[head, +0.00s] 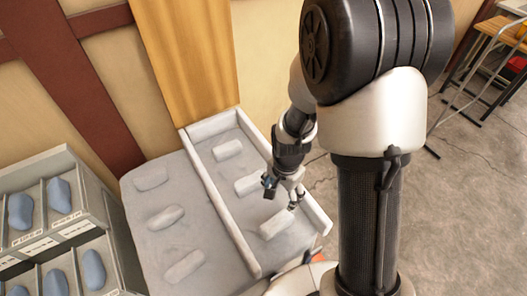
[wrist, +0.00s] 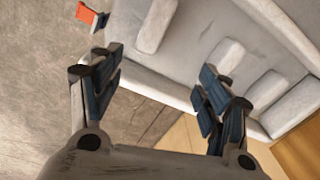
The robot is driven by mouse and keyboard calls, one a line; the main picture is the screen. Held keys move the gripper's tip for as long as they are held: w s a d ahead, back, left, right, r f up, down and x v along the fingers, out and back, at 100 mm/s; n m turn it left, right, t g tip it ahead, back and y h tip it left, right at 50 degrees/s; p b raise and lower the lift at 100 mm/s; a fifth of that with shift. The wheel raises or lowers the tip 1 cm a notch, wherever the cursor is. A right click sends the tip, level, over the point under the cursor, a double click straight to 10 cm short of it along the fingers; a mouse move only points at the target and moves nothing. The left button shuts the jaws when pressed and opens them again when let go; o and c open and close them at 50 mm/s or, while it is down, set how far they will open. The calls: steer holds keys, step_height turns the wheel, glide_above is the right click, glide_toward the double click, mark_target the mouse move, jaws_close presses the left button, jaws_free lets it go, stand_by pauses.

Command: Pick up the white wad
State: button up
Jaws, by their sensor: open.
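Several white wads lie on a pale grey table. In the head view, the right-hand strip holds a far wad (head: 228,150), a middle wad (head: 248,184) and a near wad (head: 277,223). More wads lie left of the divider, one of them (head: 165,217) midway along. My gripper (head: 281,196) is above the right strip, near the middle and near wads, and partly covers the middle one. In the wrist view my gripper (wrist: 157,84) is open and empty between its fingers. Wads show beyond the fingers, one (wrist: 156,25) at the top and one (wrist: 228,57) partly behind the right finger.
A raised pale rim (head: 318,213) edges the table, and a divider (head: 222,205) runs along it. A grey shelf (head: 75,205) with blue pillows (head: 58,192) stands at left. A wooden panel (head: 190,60) is behind. A wire-legged stool (head: 490,45) stands at far right.

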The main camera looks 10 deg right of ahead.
step_height(320, 180, down, 6)
steer(key=s+m, duration=0.1)
steer(key=m, duration=0.1)
steer(key=b, duration=0.4)
glide_above(276, 228)
step_height(276, 228, down, 10)
step_height(276, 228, down, 6)
steer(key=b, duration=0.4)
steer(key=shift+f, duration=0.25)
steer(key=shift+r, duration=0.1)
steer(key=shift+n, duration=0.3)
steer(key=c, duration=1.2)
